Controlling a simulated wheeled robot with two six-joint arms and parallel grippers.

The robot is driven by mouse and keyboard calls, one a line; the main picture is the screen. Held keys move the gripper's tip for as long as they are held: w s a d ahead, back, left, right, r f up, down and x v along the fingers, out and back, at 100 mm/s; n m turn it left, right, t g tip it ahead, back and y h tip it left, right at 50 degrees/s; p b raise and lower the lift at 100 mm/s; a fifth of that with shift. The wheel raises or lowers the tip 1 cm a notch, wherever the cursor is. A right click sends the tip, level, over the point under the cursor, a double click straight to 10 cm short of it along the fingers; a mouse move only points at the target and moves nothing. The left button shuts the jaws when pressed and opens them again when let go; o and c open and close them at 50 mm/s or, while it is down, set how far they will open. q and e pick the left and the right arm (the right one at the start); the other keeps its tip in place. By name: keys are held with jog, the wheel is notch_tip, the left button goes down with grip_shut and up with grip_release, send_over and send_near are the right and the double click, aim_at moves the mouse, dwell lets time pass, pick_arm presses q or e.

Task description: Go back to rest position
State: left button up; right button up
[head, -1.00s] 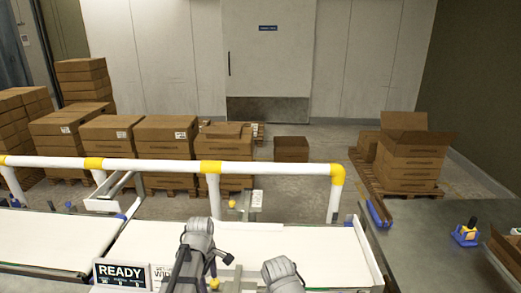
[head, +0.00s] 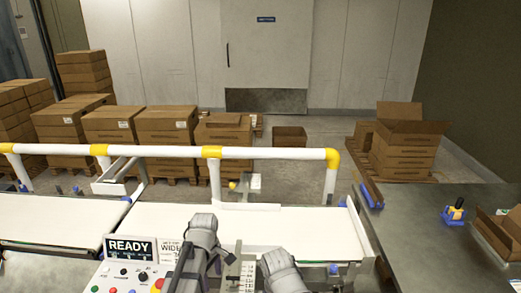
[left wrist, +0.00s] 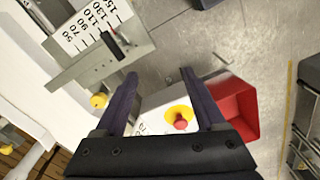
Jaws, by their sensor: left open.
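My left gripper (left wrist: 160,85) is open and empty in the left wrist view, with its two dark fingers apart. A red button on a yellow surround (left wrist: 180,118) shows below and between the fingers, apart from them as far as I can tell. In the head view my left gripper (head: 214,262) is at the bottom middle, beside the control panel and mostly hidden by its own grey arm. My right arm's grey link shows at the bottom, right of the left arm. The right gripper itself is not visible.
A control panel (head: 125,277) with a READY display (head: 130,248) stands left of my arms. A numbered scale plate (left wrist: 95,38) is near the left finger. An open carton (head: 495,235) is at right.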

pick_arm(q)
jog(key=s+d+f+m+b, duration=0.2)
jog(key=s+d+m, duration=0.2)
jog(key=s+m, duration=0.2)
jog(key=s+d+f+m+y+b, duration=0.1)
jog(key=s+d+m, duration=0.4)
jog(key=m, duration=0.5)
jog(key=shift+s+f+m+b, duration=0.4)
jog(key=shift+s+f+b, duration=0.1)
jog(key=shift+s, duration=0.55)
